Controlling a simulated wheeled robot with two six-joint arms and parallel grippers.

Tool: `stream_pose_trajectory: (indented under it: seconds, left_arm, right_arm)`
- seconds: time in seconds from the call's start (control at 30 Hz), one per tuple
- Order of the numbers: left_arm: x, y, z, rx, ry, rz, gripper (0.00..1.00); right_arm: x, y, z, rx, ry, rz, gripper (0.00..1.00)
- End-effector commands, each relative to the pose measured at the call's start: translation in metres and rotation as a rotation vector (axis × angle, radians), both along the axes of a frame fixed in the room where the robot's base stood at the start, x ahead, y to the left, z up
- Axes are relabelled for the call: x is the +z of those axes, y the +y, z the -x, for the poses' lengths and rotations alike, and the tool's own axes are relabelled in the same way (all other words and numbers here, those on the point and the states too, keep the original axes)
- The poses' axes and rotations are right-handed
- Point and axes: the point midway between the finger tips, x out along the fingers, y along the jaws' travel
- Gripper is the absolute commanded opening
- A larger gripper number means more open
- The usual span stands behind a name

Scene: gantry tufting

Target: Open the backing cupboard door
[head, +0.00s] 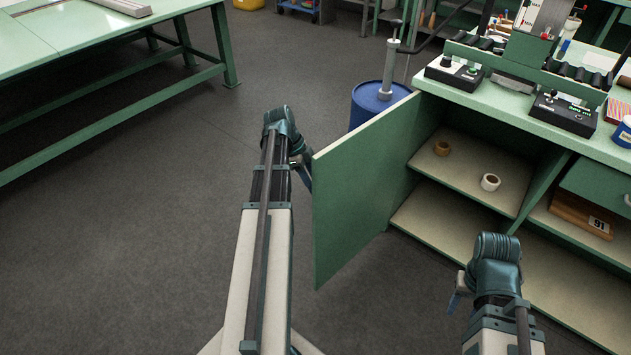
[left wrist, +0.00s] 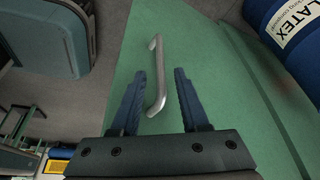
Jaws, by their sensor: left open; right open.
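The green cupboard door (head: 365,190) stands swung well out from the cupboard, whose shelves (head: 455,208) are in plain view. In the left wrist view the door's green face (left wrist: 205,60) carries a silver bar handle (left wrist: 156,82). My left gripper (left wrist: 160,73) is open, with its two dark blue fingers on either side of the handle; I cannot tell whether they touch it. In the head view my left gripper (head: 304,174) is at the door's free edge, partly hidden by my arm. My right gripper (head: 456,292) is low in front of the cupboard, away from the door.
A blue drum (head: 367,108) stands behind the door; its LATEX label (left wrist: 293,20) shows in the left wrist view. Two tape rolls (head: 490,182) lie on the upper shelf. A green table (head: 80,50) stands at far left. The floor between is clear.

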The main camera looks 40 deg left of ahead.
Motion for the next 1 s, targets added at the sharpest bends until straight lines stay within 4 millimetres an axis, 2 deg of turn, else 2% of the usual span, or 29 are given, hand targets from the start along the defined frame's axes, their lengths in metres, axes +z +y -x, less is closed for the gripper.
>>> stream_pose_trajectory:
  seconds: [0.03,0.5,0.67,1.0]
  left_arm:
    - [0.016,0.003,0.001,0.001,0.000,0.000,0.45]
    - [0.083,0.030,0.014,0.003,0.001,0.000,0.45]
    - [0.091,0.034,0.016,0.001,0.001,-0.001,0.45]
    - [0.090,0.035,0.017,0.001,0.002,0.000,0.45]
  right_arm:
    - [0.015,0.000,0.000,0.000,0.000,0.000,0.50]
    - [0.083,0.000,0.000,0.000,0.000,0.000,0.50]
    - [0.091,0.000,0.000,0.000,0.000,0.000,0.50]
    - [0.090,0.000,0.000,0.000,0.000,0.000,0.50]
